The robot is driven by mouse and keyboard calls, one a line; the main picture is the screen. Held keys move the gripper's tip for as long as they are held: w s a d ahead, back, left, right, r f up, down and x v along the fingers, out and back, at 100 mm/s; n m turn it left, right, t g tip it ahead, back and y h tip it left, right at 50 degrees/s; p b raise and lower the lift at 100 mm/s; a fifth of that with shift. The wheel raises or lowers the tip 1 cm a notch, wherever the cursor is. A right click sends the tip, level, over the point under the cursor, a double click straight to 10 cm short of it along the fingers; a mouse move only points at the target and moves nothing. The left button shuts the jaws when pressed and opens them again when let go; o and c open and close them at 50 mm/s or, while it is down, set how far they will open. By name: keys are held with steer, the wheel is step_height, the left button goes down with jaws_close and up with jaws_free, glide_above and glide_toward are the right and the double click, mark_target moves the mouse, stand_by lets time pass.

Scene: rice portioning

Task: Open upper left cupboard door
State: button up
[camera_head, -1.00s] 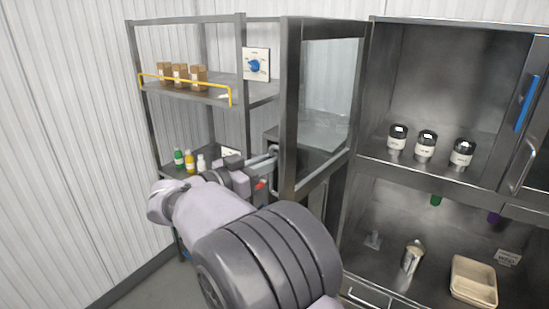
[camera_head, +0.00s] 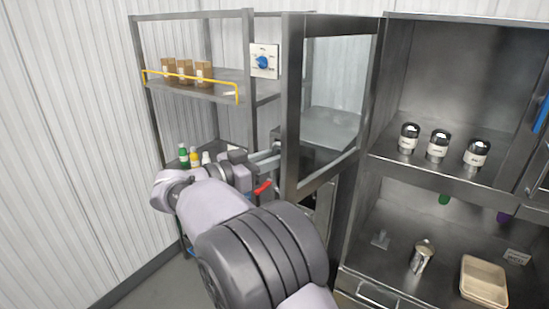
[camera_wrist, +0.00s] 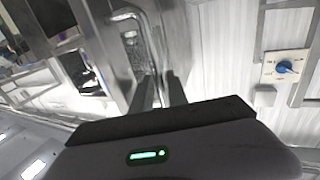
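The upper left cupboard door (camera_head: 292,100) is a steel frame with a glass panel, in the middle of the head view. It stands swung out, left of the open upper compartment with the jars. My gripper (camera_head: 265,160) is at the door's lower free edge, its fingers partly hidden by the frame. In the wrist view my gripper (camera_wrist: 160,92) shows two parallel fingers with a narrow gap and nothing clearly held between them. A bar handle (camera_wrist: 128,16) on a steel panel lies just beyond the fingers. Whether they touch it I cannot tell.
Several black-lidded jars (camera_head: 438,145) stand in the upper compartment. A beige tray (camera_head: 484,281) and metal shaker (camera_head: 422,257) are below.

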steer(key=b+v, duration=0.3)
steer(key=v, duration=1.4)
steer(key=shift+a, duration=0.2)
